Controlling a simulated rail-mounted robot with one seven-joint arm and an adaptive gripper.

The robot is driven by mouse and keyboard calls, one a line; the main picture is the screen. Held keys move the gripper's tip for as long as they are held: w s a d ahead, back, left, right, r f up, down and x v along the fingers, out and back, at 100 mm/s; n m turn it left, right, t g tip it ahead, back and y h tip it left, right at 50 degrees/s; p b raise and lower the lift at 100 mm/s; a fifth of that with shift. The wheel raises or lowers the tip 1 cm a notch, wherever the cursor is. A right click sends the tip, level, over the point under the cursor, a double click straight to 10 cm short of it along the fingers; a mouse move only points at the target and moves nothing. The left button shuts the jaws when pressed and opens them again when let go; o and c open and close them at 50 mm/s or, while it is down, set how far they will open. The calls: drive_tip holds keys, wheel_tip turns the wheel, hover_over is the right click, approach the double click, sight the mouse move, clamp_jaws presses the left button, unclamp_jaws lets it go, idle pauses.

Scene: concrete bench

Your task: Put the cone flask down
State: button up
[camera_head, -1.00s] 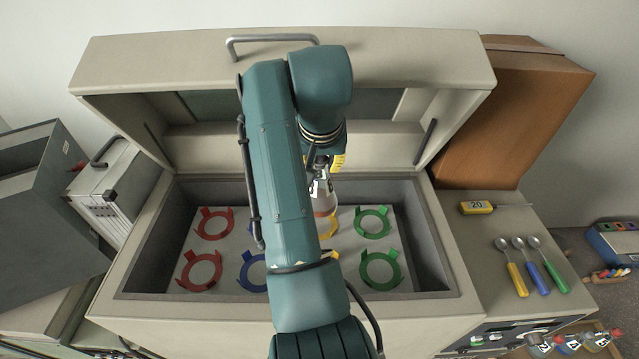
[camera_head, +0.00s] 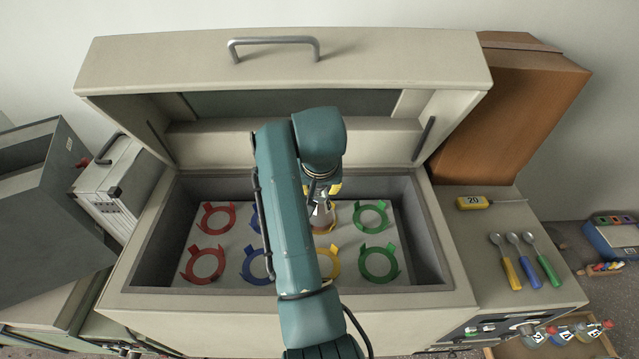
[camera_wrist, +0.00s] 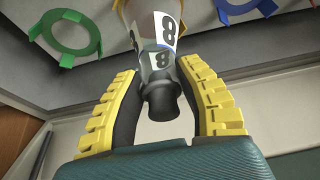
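In the wrist view the flask (camera_wrist: 158,45) shows an "8" label and a dark stopper. My gripper (camera_head: 321,194) is above the flask, fingers pointing down. In the wrist view its yellow-backed fingers (camera_wrist: 160,72) lie on both sides of the neck, closed up against it at the tips. My arm hides part of the ring columns.
Red (camera_head: 205,263), blue (camera_head: 257,265), near yellow (camera_head: 331,262) and green (camera_head: 379,262) rings are empty where visible. Box walls (camera_head: 437,245) surround them; the raised lid (camera_head: 400,65) stands behind. Spoons (camera_head: 527,265) and a yellow-handled tool (camera_head: 474,202) lie on the right ledge.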

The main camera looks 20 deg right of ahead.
drive_tip(key=o, duration=0.3)
drive_tip(key=shift+r, duration=0.2)
drive_tip(key=b+v, duration=0.2)
drive_tip(key=v, duration=1)
drive_tip(key=w+a+r+n+t, duration=0.25)
drive_tip(key=a+t, duration=0.25)
drive_tip(key=t, duration=0.4)
drive_tip(key=s+a+r+t, duration=0.1)
drive_tip(key=s+r+t, duration=0.2)
drive_tip(key=s, duration=0.2)
drive_tip(key=s+a+r+n+t, duration=0.1)
drive_tip(key=s+a+r+t, duration=0.1)
drive_tip(key=s, duration=0.4)
drive_tip(key=s+a+r+t+y, duration=0.1)
drive_tip(key=s+r+t, duration=0.3)
drive_tip(key=s+r, duration=0.1)
drive_tip(key=shift+s+a+r+n, duration=0.15)
drive_tip(key=shift+s+r, duration=0.05)
drive_tip(key=shift+s, duration=0.2)
drive_tip(key=shift+s+a+r+n, duration=0.1)
drive_tip(key=shift+s+a+r, duration=0.1)
drive_tip(key=shift+s, duration=0.15)
drive_tip(key=shift+d, duration=0.1)
